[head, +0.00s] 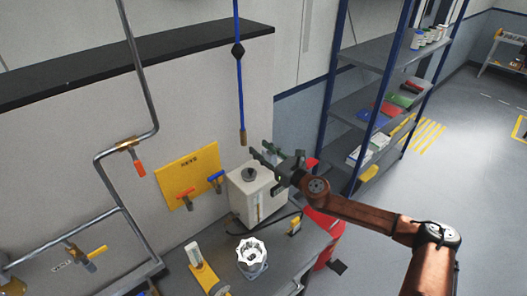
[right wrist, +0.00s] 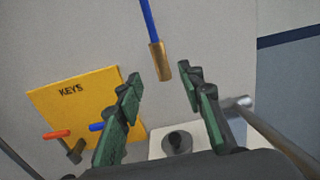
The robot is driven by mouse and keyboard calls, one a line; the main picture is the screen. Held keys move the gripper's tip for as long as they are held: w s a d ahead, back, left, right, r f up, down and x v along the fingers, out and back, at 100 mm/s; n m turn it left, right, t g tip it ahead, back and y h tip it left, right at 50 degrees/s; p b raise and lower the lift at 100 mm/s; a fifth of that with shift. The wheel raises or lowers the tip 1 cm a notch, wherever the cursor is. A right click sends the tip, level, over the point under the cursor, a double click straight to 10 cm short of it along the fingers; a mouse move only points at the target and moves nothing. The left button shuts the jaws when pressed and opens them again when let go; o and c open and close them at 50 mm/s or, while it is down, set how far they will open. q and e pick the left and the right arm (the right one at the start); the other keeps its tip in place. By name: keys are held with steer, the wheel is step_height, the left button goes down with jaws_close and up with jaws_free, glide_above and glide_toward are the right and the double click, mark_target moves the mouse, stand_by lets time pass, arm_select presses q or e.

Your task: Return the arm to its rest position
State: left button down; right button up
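My right arm comes in from the lower right of the head view. Its gripper (head: 268,158) is held in the air by the white box-shaped housing (head: 243,205), near its top. In the right wrist view the two green-padded fingers of the right gripper (right wrist: 168,105) stand wide apart with nothing between their pads. The brass end of the hanging blue rod (right wrist: 157,62) shows beyond the fingertips, apart from them. My left gripper is in neither view.
A yellow key board (head: 188,175) with red and blue handles is on the wall. A white-topped machined part (head: 251,254) and a yellow fixture (head: 205,277) stand on the bench. Pipes run at left. A blue-post shelf (head: 372,90) stands behind the arm. Open floor lies at right.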

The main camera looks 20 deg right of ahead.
steer(key=shift+s+d, duration=0.15)
steer(key=shift+s, duration=0.35)
